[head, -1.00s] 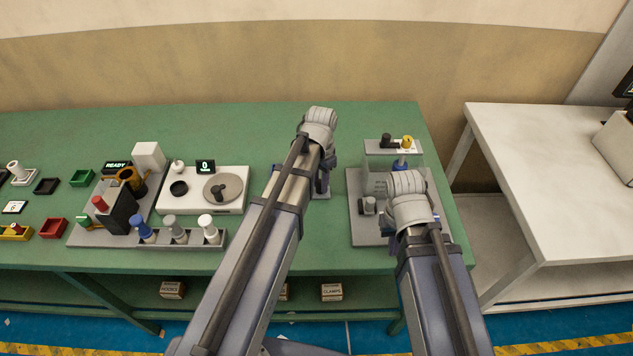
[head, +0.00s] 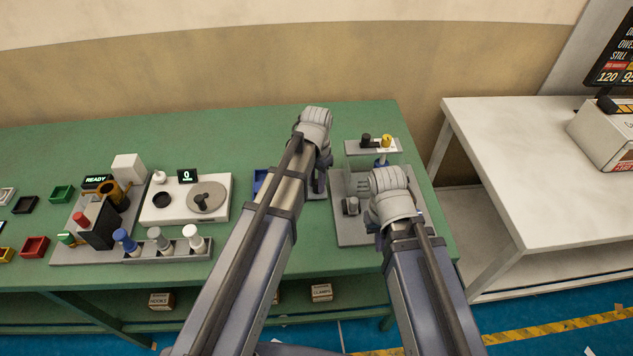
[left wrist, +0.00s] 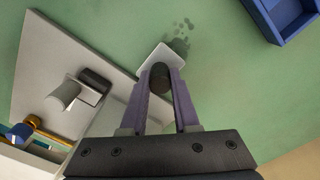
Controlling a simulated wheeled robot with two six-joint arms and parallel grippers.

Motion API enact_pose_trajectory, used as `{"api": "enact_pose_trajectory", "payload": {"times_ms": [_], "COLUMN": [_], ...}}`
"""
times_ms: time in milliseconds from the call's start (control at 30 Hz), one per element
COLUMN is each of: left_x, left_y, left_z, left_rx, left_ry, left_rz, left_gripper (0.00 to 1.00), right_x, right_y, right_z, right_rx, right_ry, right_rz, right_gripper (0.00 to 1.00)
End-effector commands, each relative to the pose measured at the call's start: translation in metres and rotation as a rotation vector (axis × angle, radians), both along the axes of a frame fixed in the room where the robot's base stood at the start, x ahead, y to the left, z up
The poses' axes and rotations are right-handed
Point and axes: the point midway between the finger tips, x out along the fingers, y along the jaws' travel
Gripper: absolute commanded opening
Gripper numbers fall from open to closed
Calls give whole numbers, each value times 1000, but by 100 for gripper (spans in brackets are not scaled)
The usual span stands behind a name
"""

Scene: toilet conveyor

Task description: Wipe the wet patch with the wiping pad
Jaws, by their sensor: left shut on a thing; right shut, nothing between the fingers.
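In the left wrist view, my left gripper (left wrist: 160,82) is shut on the dark handle of the white wiping pad (left wrist: 158,53). The wet patch (left wrist: 182,40), a dark smear with several small spots on the green table, lies just beyond the pad's far edge. I cannot tell whether the pad touches the table. In the head view, my left gripper (head: 319,182) is over the table, largely hidden by its own arm; the pad and patch are hidden there. My right gripper (head: 380,240) is shut and empty at the front of a grey fixture plate, partly hidden by its wrist.
The grey fixture plate (head: 350,233) with small parts stands right of my left gripper. A blue tray (head: 260,182) is left of it, also in the left wrist view (left wrist: 284,18). A white scale (head: 218,216) and tool rack (head: 168,250) stand further left. A white table (head: 530,150) is right.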

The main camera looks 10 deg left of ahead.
Motion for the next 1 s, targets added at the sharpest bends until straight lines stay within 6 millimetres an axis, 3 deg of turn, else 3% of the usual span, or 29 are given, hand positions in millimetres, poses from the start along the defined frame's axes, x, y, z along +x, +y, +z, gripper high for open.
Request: {"api": "enact_pose_trajectory", "payload": {"times_ms": [100, 500, 1000], "left_x": [0, 0, 0], "left_y": [0, 0, 0], "left_z": [17, 53, 60], "left_rx": [0, 0, 0], "left_ry": [0, 0, 0], "left_rz": [0, 0, 0], "left_gripper": [0, 0, 0], "right_x": [0, 0, 0], "right_y": [0, 0, 0], "right_z": [17, 53, 60], "right_rx": [0, 0, 0], "right_ry": [0, 0, 0], "right_rz": [0, 0, 0], "right_gripper": [0, 0, 0]}}
